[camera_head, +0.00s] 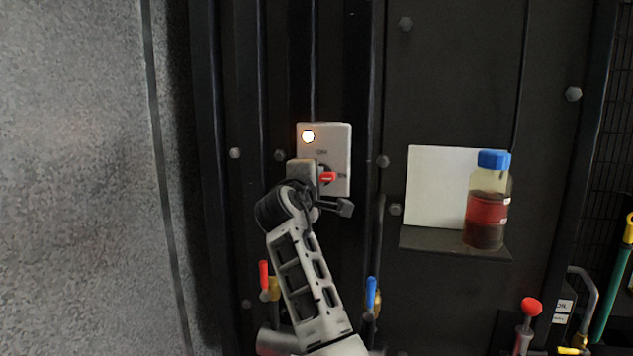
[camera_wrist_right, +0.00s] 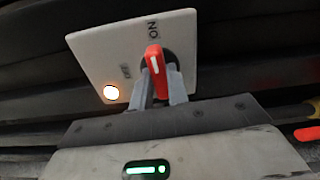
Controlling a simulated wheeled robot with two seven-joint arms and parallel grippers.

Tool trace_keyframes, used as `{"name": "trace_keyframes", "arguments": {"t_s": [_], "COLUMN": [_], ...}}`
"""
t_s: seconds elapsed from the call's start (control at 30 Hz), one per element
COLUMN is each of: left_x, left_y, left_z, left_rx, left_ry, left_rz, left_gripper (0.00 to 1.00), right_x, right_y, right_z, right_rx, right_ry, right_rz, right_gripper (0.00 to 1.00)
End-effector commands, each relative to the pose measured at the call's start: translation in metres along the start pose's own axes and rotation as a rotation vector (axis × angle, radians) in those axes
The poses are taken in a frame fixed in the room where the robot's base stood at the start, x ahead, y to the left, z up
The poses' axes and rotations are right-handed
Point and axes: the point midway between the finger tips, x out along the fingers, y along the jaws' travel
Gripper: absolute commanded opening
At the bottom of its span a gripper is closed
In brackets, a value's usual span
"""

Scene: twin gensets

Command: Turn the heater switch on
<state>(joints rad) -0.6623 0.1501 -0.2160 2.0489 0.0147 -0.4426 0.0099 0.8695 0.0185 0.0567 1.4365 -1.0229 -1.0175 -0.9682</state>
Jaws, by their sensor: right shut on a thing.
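The heater switch is a pale plate (camera_head: 338,143) on the dark panel, with a red knob (camera_head: 328,177) and a glowing lamp (camera_head: 308,136) at its upper left. The red knob points right, toward the ON mark. In the right wrist view, the plate (camera_wrist_right: 95,50) shows the red knob (camera_wrist_right: 155,62) in line with the ON lettering, and the lamp (camera_wrist_right: 111,92) is lit. My right gripper (camera_head: 320,178) is at the plate. Its fingers (camera_wrist_right: 160,90) are shut on the knob, one on each side. They hide part of the knob's base. My left gripper is not in view.
A blue-capped bottle of red liquid (camera_head: 487,205) stands on a small shelf (camera_head: 455,245) to the right. Red (camera_head: 264,275) and blue (camera_head: 371,293) handled valves flank my right arm below the switch. A red-knobbed lever (camera_head: 531,307) stands at lower right. Bolts stud the panel.

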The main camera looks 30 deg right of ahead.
Motion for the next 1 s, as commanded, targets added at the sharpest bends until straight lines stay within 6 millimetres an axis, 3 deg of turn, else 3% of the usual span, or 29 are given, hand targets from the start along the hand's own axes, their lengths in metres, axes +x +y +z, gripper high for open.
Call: {"name": "trace_keyframes", "arguments": {"t_s": [0.7,0.73,0.8,1.0], "left_x": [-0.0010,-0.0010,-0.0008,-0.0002], "left_y": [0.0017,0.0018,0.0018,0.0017], "left_z": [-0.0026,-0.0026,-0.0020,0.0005], "left_rx": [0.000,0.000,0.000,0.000], "left_ry": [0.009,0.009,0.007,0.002], "left_rz": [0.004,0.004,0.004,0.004], "left_gripper": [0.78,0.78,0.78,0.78], "right_x": [-0.0003,-0.0004,-0.0003,-0.0002], "right_y": [-0.0013,-0.0012,-0.0011,-0.0006], "right_z": [-0.0007,-0.0007,-0.0007,-0.0004], "right_rx": [0.080,0.080,0.079,0.078], "right_ry": [0.001,0.001,0.001,0.000], "right_rz": [-0.004,-0.004,-0.003,-0.002], "right_gripper": [0.00,0.25,0.38,0.38]}}
